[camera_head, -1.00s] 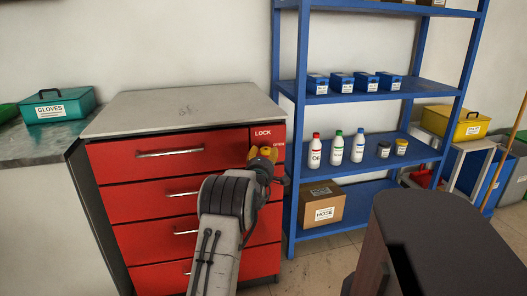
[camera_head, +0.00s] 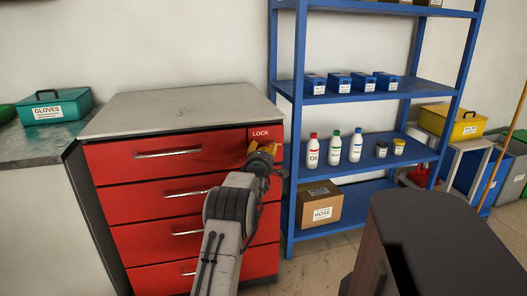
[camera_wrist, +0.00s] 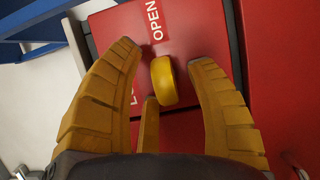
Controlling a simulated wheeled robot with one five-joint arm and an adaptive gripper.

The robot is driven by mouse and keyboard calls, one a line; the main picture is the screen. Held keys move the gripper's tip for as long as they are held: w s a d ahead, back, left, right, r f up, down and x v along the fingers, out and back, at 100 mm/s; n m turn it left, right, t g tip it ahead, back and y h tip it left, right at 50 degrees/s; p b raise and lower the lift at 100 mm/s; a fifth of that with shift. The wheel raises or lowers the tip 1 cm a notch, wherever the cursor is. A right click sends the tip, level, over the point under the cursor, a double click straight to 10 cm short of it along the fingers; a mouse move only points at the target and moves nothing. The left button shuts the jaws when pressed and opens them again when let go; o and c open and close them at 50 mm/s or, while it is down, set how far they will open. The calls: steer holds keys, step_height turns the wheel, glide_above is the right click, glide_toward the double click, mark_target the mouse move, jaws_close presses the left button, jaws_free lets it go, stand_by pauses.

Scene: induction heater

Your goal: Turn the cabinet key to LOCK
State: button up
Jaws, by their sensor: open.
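The cabinet key is a rounded yellow knob (camera_wrist: 163,82) on a red panel in the wrist view. Its upper end points towards the white-on-red OPEN label (camera_wrist: 154,20). A second label, mostly hidden by a finger, shows at the key's left. My gripper (camera_wrist: 165,68) is open, with one yellow finger left of the key, one right and a third below. Gaps show between the side fingers and the key.
A blue shelf rack (camera_head: 295,215) with bottles and small boxes stands just right of the cabinet. A dark rounded-top piece of furniture (camera_head: 430,225) fills the lower right. A teal GLOVES box (camera_head: 58,105) sits on the left counter.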

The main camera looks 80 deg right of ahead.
steer(key=shift+c, duration=0.2)
jaws_close()
stand_by(0.3)
steer(key=b, duration=0.2)
steer(key=shift+f+n+b, duration=0.35)
steer(key=shift+n+b, duration=0.05)
steer(key=n+h+b, duration=0.1)
steer(key=b, duration=0.3)
steer(key=shift+w+r, duration=0.1)
steer(key=shift+r+n+b, duration=0.25)
steer(key=shift+n+b, duration=0.25)
steer(key=shift+b, duration=0.45)
